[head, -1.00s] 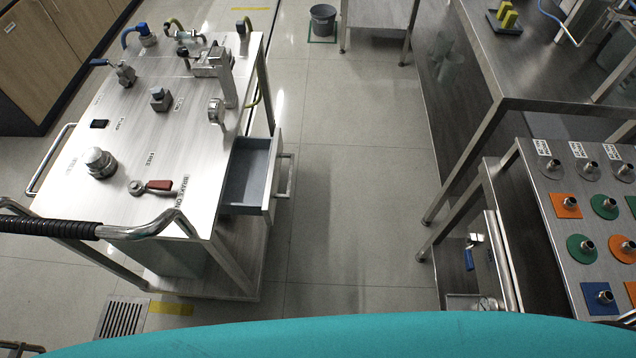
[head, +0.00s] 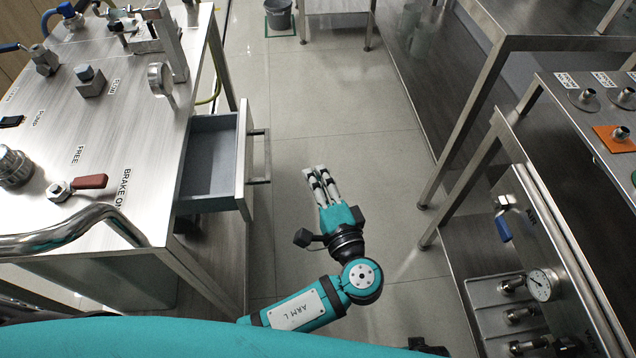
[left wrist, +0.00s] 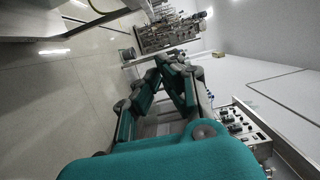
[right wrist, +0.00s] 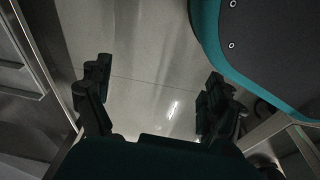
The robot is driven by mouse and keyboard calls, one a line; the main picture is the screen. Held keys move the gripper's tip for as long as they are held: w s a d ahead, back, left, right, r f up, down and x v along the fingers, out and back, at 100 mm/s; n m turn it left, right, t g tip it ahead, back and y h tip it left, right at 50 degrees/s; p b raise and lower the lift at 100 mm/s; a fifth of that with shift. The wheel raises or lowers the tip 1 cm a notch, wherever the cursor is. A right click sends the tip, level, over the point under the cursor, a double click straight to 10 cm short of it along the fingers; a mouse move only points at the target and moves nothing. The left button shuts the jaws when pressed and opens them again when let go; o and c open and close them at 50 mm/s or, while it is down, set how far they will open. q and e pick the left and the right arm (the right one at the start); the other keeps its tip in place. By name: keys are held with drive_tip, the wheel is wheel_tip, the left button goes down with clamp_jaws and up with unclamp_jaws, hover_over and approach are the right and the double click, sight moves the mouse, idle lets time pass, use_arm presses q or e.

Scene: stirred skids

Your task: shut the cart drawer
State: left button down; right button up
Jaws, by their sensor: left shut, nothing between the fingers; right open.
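The cart (head: 110,120) stands at the left of the head view. Its drawer (head: 215,165) is pulled out on the cart's right side, with a grey, empty-looking inside and a bar handle (head: 262,157) on its front. My left gripper (head: 317,172) is to the right of the handle, apart from it, over the open floor; its fingers are together and hold nothing. In the left wrist view its fingers (left wrist: 172,70) also show.
A red brake lever (head: 90,182) lies on the cart top near a bent steel handlebar (head: 70,230). At the right is a steel bench with a gauge (head: 541,285) and a blue-handled valve (head: 503,228). A bucket (head: 279,14) stands far back. The aisle floor is clear.

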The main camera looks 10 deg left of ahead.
use_arm(q)
drive_tip(key=w+a, duration=0.4)
drive_tip(key=a, duration=0.3)
drive_tip(key=shift+w, duration=0.25)
use_arm(e)
drive_tip(key=shift+s+f, duration=0.6)
drive_tip(key=shift+f, duration=0.05)
use_arm(q)
drive_tip(key=shift+a, duration=0.1)
